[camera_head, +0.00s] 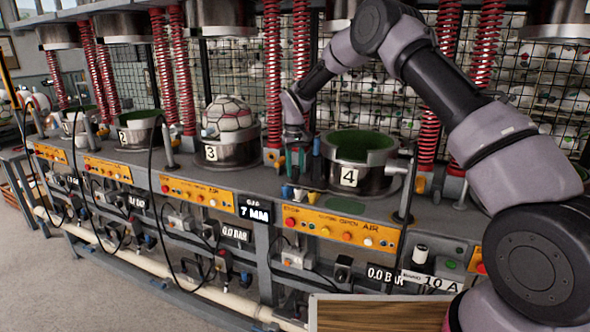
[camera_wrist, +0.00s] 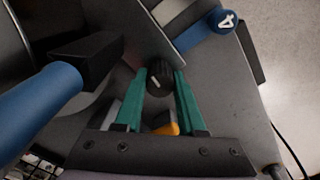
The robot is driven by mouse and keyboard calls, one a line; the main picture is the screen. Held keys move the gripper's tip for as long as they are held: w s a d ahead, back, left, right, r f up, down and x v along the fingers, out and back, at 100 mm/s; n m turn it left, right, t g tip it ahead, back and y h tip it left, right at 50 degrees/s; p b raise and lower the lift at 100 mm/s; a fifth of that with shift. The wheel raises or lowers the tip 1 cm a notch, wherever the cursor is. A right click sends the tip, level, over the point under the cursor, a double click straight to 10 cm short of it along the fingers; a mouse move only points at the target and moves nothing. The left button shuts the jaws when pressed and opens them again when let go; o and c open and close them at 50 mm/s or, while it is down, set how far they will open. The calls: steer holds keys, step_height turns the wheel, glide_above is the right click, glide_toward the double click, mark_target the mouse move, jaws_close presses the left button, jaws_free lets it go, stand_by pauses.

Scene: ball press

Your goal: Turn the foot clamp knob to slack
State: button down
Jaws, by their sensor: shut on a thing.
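My gripper (camera_head: 292,178) points down at the bench beside the station marked 4, just left of its mould. In the wrist view its two green fingers (camera_wrist: 161,85) are shut on a small black knob (camera_wrist: 159,75) with a pale pointer line on top. The knob stands on the grey bench plate, and a yellow part shows behind it between the fingers. In the head view the gripper hides the knob. I cannot read any marks around the knob, so its setting is unclear.
Mould 4 (camera_head: 362,160) is open and green inside. A ball (camera_head: 228,113) sits in mould 3 (camera_head: 232,150). An orange button panel (camera_head: 340,228) runs along the front.

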mark_target(295, 167)
steer(key=shift+n, duration=0.7)
steer(key=c, duration=0.5)
jaws_free()
step_height(295, 167, up, 11)
